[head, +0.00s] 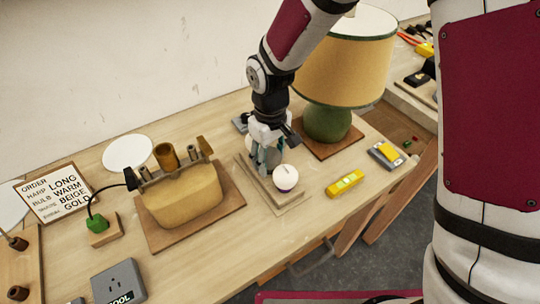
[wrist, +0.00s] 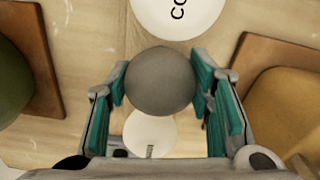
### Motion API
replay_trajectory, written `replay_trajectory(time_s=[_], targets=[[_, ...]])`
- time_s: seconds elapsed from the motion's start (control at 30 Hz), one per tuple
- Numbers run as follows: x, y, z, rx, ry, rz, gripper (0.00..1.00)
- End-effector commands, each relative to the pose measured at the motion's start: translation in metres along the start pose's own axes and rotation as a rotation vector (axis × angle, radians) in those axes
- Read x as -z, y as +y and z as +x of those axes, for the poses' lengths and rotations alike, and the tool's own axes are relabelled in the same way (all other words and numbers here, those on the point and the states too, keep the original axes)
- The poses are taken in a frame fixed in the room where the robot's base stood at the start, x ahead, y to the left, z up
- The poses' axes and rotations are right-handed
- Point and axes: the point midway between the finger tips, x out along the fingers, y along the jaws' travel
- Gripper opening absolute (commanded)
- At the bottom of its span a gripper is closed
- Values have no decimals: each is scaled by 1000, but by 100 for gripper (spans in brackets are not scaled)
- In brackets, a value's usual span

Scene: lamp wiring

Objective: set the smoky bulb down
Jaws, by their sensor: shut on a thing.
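My gripper (head: 268,160) is low over a small wooden tray (head: 282,203) near the middle of the bench. In the wrist view my gripper (wrist: 162,85) has its teal-padded fingers shut on the smoky bulb (wrist: 160,80), a round dark-grey globe. The fingers mostly hide that bulb in the head view, and I cannot tell whether it touches the tray. A white bulb (head: 285,176) with a dark band is on the tray just in front of the fingers. In the wrist view, one white bulb with lettering (wrist: 178,12) is above the smoky one and another white bulb (wrist: 152,134) below.
A lamp with a beige shade (head: 345,68) and green base stands close behind right. A tan shade-like piece (head: 183,198) on a board is left. A yellow level (head: 344,183) and a grey-yellow tool (head: 385,153) lie right.

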Motion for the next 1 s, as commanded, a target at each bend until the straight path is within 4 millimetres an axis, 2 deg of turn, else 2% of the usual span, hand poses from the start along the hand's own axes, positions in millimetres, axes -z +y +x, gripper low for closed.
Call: replay_trajectory(time_s=[0.03, 0.1, 0.13, 0.43, 0.57, 0.67, 1.0], targets=[[0, 0, 2, 0, -1, 0, 49], [0, 0, 1, 0, -1, 0, 65], [0, 0, 1, 0, -1, 0, 67], [0, 0, 0, 0, 0, 0, 67], [0, 0, -8, -1, 3, 0, 67], [1, 1, -24, -2, 4, 0, 67], [1, 0, -92, -2, 4, 0, 67]])
